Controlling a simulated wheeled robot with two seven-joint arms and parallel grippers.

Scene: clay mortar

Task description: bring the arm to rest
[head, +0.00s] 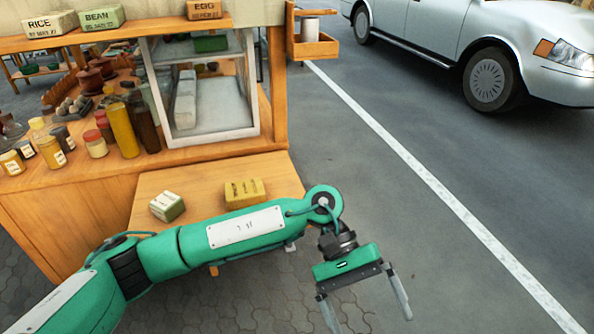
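My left arm is green and reaches in from the lower left, across the front of the low wooden shelf. My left gripper (368,310) hangs out over the pavement to the right of that shelf. Its two grey fingers are spread apart, with nothing between them. It touches nothing that I can see. My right gripper is not in view.
A low wooden shelf (150,187) holds a small white-green box (167,206) and a yellow block (245,193). Behind is a stall counter (98,197) with bottles, jars and a glass case (200,90). A white car (480,45) stands upper right. Pavement (440,270) right is clear.

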